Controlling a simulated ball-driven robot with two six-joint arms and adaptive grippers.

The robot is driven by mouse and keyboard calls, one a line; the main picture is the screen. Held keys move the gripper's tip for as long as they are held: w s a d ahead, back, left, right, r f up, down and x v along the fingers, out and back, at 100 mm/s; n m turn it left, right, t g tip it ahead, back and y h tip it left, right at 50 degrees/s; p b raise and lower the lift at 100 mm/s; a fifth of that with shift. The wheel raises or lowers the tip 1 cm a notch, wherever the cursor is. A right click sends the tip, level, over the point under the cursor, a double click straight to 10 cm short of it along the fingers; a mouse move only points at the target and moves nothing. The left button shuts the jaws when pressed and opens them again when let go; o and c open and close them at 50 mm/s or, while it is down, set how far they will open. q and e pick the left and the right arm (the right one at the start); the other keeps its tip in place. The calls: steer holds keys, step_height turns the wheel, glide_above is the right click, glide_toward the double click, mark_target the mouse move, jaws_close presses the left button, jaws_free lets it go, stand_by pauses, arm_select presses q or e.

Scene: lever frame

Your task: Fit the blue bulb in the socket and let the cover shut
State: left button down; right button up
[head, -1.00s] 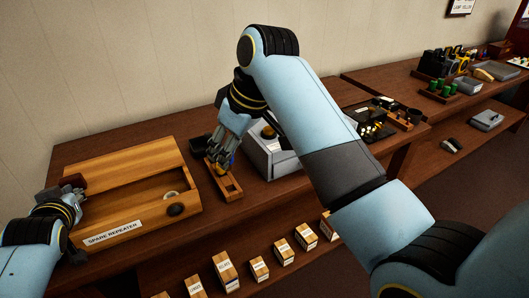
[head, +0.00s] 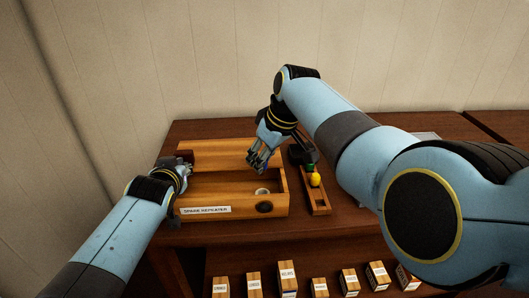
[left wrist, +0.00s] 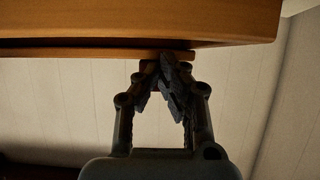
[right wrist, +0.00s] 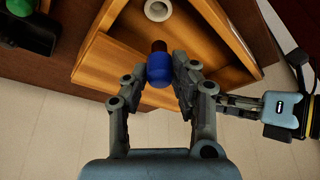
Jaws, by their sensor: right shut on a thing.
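The blue bulb (right wrist: 160,70) is between the fingertips of my right gripper (right wrist: 160,72), its dark red end pointing away from the gripper. In the head view my right gripper (head: 257,164) is above the box marked SPARE REPEATER (head: 279,205). The socket is a pale ring (head: 262,191) inside the box, also visible in the right wrist view (right wrist: 228,10); the bulb is apart from it. The wooden cover (head: 222,153) stands open at the back. My left gripper (left wrist: 165,62) has its fingertips together at the cover's edge, at the box's left end.
A narrow wooden rack (head: 318,203) with a yellow bulb (head: 315,180) and something green stands right of the box. Several labelled small boxes (head: 288,278) stand on the lower shelf.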

steer(key=shift+f, duration=3.7)
steer(key=o, duration=1)
arm_select(q)
steer(key=shift+w, duration=0.1)
arm_select(e)
steer(key=shift+s+d+r, duration=0.15)
steer(key=shift+r, duration=0.55)
arm_select(q)
steer(key=shift+r, duration=0.1)
arm_select(e)
steer(key=v, duration=1)
steer(key=shift+s+d+r, duration=0.15)
steer(key=shift+s+r, duration=0.05)
